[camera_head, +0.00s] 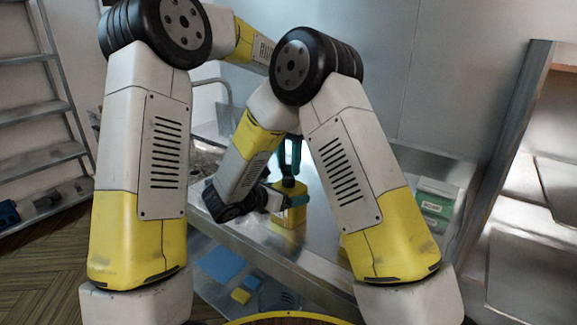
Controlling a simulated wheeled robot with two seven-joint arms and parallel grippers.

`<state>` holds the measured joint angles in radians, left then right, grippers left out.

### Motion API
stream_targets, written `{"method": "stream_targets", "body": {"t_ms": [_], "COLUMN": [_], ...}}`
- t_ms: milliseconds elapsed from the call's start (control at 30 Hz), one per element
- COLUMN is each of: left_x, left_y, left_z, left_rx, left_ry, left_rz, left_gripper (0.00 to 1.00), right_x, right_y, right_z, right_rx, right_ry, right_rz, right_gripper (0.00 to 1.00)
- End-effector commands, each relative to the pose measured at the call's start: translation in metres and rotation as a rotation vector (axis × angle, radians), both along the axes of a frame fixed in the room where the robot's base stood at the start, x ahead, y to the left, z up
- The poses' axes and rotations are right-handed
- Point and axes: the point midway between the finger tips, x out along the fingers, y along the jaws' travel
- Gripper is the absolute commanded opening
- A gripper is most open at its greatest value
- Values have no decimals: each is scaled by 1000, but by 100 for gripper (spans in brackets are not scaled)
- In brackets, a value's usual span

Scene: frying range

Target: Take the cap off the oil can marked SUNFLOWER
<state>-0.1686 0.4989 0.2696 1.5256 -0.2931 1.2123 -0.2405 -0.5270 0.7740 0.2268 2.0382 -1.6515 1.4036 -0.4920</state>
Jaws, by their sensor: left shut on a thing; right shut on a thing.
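A yellow oil can (288,218) stands on the metal counter, in the middle of the head view. No marking on it can be read from here. My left gripper (290,160) comes down from above with its teal fingers shut at the can's top, where the cap would be; the cap itself is mostly hidden by the fingers. My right gripper (290,200) reaches in from the left side, lower down, and is shut on the can's upper body.
The metal counter (325,262) runs across the middle. Green and white boxes (436,205) stand at its right. A lower shelf holds a blue item (221,264) and a small yellow item (241,295).

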Motion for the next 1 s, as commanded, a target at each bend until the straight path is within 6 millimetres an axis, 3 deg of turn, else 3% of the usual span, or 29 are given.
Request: {"method": "stream_targets", "body": {"t_ms": [433, 733, 1000], "left_x": [0, 1, 0], "left_y": [0, 0, 0], "left_z": [6, 39, 43], "left_rx": [-1, 0, 0], "left_ry": [-2, -1, 0], "left_rz": [0, -1, -1], "left_gripper": [0, 0, 0], "right_x": [0, 0, 0], "right_y": [0, 0, 0], "right_z": [0, 0, 0], "right_rx": [-1, 0, -1], "right_ry": [-1, 0, -1], "right_rz": [0, 0, 0], "right_gripper": [0, 0, 0]}}
